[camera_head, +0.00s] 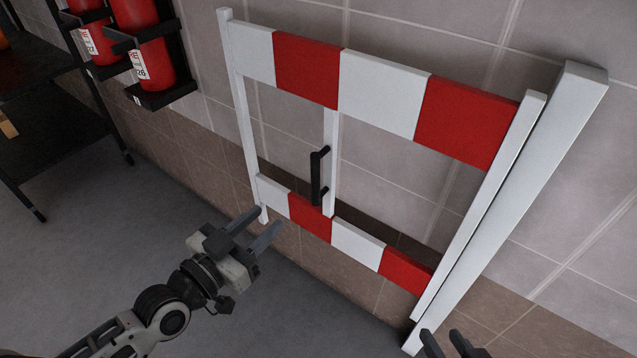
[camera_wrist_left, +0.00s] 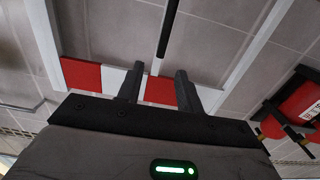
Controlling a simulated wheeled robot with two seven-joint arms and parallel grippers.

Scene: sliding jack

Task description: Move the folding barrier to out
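The folding barrier (camera_head: 380,85) is a white frame with red and white striped boards, standing along the tiled wall. A black vertical handle (camera_head: 317,178) sits on its middle white upright (camera_head: 330,150). My left gripper (camera_head: 266,220) is open and empty, in front of the lower board and below and left of the handle, apart from it. In the left wrist view its fingers (camera_wrist_left: 158,82) are spread, with the handle (camera_wrist_left: 168,28) beyond them and the striped board (camera_wrist_left: 158,90) behind. My right gripper (camera_head: 446,341) shows only its fingers at the bottom edge, apart and empty.
A thick white post (camera_head: 520,190) stands at the barrier's right side. Red fire extinguishers (camera_head: 145,45) hang in black holders at upper left, beside a dark shelf (camera_head: 60,145). The grey floor (camera_head: 130,230) at left is clear.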

